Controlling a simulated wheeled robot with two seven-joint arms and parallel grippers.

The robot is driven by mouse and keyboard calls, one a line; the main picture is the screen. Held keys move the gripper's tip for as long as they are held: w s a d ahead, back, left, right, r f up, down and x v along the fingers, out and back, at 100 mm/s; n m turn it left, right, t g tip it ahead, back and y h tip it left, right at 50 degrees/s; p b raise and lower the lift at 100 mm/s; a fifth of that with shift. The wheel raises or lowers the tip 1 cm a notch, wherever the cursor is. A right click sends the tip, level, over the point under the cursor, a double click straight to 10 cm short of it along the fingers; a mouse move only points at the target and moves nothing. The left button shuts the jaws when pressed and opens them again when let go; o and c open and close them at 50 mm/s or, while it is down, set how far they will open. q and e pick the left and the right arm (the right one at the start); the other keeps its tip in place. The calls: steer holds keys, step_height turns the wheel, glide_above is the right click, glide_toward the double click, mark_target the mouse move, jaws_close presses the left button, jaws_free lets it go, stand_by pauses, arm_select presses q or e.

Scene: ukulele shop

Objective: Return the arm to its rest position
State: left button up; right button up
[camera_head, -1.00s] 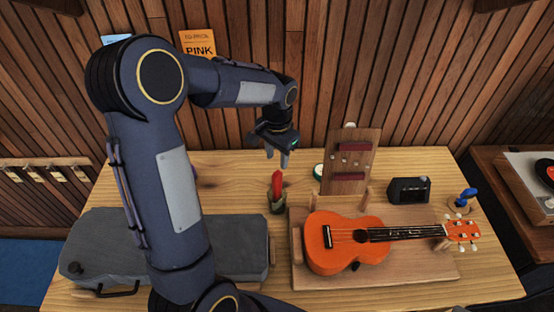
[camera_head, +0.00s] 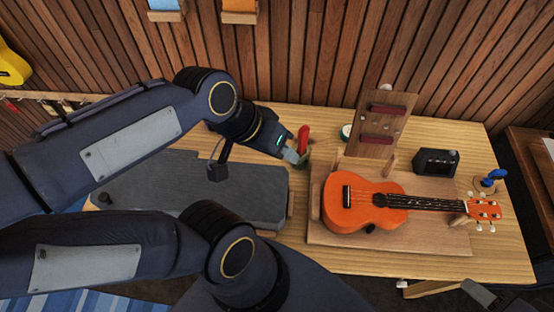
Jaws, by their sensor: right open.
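An orange ukulele (camera_head: 366,207) lies on a wooden board (camera_head: 430,236) on the table (camera_head: 476,158). A dark grey case (camera_head: 190,187) lies at left under my arm.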

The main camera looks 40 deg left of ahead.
arm_select(q)
steer(key=shift+s+d+f+n+t, duration=0.15)
steer(key=shift+s+d+f, duration=0.15)
steer(key=shift+s, duration=0.25)
steer(key=shift+s+d+f+n+t, duration=0.15)
steer(key=shift+s+d, duration=0.2)
steer(key=shift+s, duration=0.2)
step_height(320, 180, down, 4)
steer(key=b, duration=0.4)
steer(key=shift+f, duration=0.25)
